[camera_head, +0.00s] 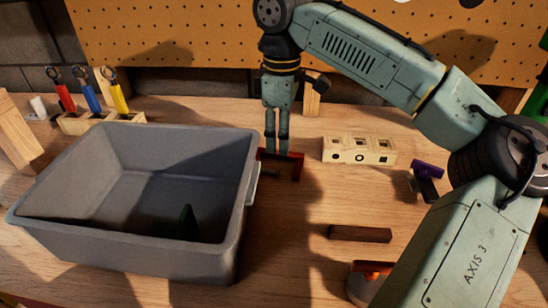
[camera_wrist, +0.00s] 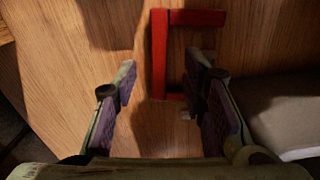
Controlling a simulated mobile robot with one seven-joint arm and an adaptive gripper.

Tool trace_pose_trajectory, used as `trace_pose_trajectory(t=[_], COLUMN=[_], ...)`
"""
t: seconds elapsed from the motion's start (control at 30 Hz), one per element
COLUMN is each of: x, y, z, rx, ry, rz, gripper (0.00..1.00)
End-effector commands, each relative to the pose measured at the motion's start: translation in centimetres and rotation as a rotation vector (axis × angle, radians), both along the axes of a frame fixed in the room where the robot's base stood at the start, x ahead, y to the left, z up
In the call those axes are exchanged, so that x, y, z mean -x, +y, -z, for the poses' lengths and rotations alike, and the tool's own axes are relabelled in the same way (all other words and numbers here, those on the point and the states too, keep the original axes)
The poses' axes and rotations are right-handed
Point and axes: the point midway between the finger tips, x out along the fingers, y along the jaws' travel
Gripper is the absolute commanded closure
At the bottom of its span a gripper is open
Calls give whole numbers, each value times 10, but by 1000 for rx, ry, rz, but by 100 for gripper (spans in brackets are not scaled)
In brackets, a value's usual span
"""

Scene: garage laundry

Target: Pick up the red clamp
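The red clamp (camera_head: 297,168) is a C-shaped frame on the wooden bench, just right of the grey bin. In the wrist view the red clamp (camera_wrist: 159,55) lies ahead of my fingers, with its long bar between the two finger lines and its arms pointing right. My gripper (camera_head: 277,150) points down beside the clamp and hides part of it. In the wrist view my gripper (camera_wrist: 161,72) is open with nothing between its purple pads. The right finger overlaps the clamp's near arm in the picture; I cannot tell whether they touch.
The grey bin (camera_head: 245,200) stands close at left, with a dark green thing inside. A wooden block with holes (camera_head: 358,149), a purple-and-black clamp (camera_head: 426,182), a dark brown bar (camera_head: 360,233) and an orange thing (camera_head: 373,267) lie to the right. A rack (camera_head: 75,123) holds coloured-handled tools behind the bin.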

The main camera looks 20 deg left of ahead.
Motion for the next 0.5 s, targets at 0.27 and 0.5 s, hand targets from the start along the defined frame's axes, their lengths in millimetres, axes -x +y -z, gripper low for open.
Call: trace_pose_trajectory(t=[0.27,0.5], x=[-1,-1], y=[0,1], z=[31,33], rx=[0,0], ry=[0,0], rz=[0,0], gripper=[62,63])
